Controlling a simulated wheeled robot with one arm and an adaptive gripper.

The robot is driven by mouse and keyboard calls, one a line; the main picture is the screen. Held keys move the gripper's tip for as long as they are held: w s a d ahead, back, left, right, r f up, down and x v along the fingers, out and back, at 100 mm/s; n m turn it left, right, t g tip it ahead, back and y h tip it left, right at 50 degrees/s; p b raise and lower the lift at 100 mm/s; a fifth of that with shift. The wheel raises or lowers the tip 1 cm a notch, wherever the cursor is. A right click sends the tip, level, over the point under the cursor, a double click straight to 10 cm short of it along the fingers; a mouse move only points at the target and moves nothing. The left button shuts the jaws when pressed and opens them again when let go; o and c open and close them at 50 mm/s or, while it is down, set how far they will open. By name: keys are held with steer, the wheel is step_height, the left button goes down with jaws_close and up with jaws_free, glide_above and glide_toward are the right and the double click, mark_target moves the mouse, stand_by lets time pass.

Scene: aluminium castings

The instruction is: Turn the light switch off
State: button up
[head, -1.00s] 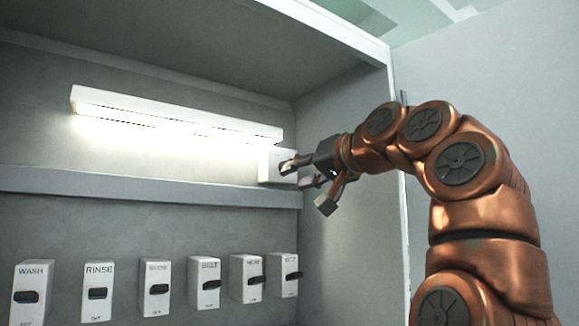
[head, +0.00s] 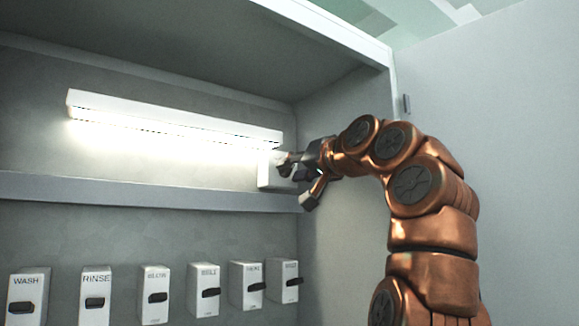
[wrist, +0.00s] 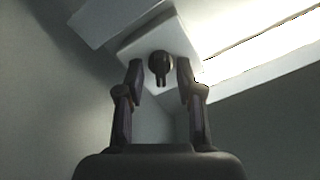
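The light switch is a white box (head: 266,176) at the right end of the lit lamp, mostly hidden behind my gripper in the head view. In the wrist view the white switch box (wrist: 182,42) shows with a dark round knob (wrist: 160,68) that has a short lever pointing down in the picture. My gripper (wrist: 159,82) is open, with one finger on each side of the knob in the picture. I cannot tell whether the fingers touch it. In the head view my gripper (head: 296,178) is at the box. The long lamp (head: 170,121) is glowing white.
A grey ledge (head: 150,191) runs below the lamp. Under it is a row of several white switch boxes with dark levers, among them WASH (head: 26,297) and RINSE (head: 95,296). A cabinet side wall (head: 345,225) stands close on the right of the gripper.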

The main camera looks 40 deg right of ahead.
steer(key=shift+w, duration=0.3)
